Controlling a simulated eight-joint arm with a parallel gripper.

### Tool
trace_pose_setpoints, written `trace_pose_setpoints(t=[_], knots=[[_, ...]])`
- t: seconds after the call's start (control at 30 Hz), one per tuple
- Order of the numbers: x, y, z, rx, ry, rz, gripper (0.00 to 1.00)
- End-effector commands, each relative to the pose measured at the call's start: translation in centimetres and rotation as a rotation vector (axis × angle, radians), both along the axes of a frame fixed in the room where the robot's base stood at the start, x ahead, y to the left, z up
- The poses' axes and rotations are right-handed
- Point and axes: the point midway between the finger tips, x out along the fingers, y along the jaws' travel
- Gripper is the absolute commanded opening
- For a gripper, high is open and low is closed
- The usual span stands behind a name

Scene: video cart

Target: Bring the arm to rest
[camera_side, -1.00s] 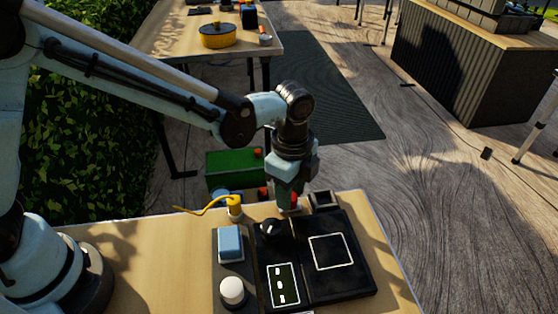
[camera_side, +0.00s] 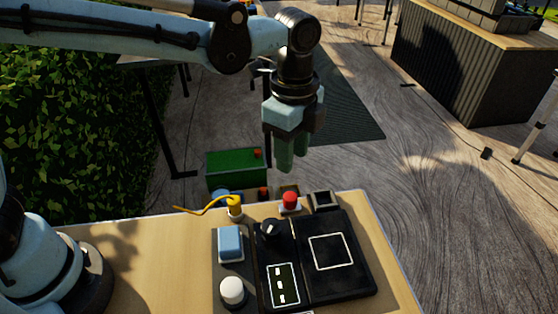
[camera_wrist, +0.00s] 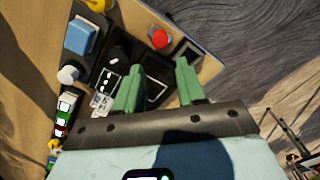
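My gripper (camera_side: 291,158) hangs in the air above the far edge of the cart top, fingers pointing down. In the wrist view, its two green fingers (camera_wrist: 160,76) stand apart with nothing between them, so it is open and empty. Below it in the side view is a red button (camera_side: 290,201) on a pale base; the red button also shows in the wrist view (camera_wrist: 159,39), beyond the fingertips. My gripper does not touch the button or the panel.
The wooden cart top (camera_side: 140,265) holds a black panel (camera_side: 350,284) with a dark knob (camera_side: 270,228), a blue button (camera_side: 230,243), a white knob (camera_side: 232,291) and a yellow plug (camera_side: 235,206) with a cable. A green box (camera_side: 235,170) lies beyond the edge. A hedge (camera_side: 80,140) stands left.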

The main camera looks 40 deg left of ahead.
Motion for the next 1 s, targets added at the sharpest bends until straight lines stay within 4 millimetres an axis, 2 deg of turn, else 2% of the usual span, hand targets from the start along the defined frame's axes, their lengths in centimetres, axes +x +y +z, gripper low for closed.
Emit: trace_pose_setpoints(t=[0.13, 0.23, 0.4, 0.6, 0.8, 1.0], knots=[[-0.1, 0.5, 0.2, -0.005, -0.009, 0.028, 0.39], [-0.2, 2.0, 0.8, -0.022, -0.039, 0.116, 0.39], [-1.2, 6.4, 2.3, -0.083, -0.131, 0.395, 0.39], [-3.2, 11.5, 3.1, -0.181, -0.248, 0.755, 0.39], [-5.7, 16.0, 2.7, -0.299, -0.358, 1.104, 0.39], [-7.7, 19.0, 1.6, -0.418, -0.444, 1.381, 0.39]])
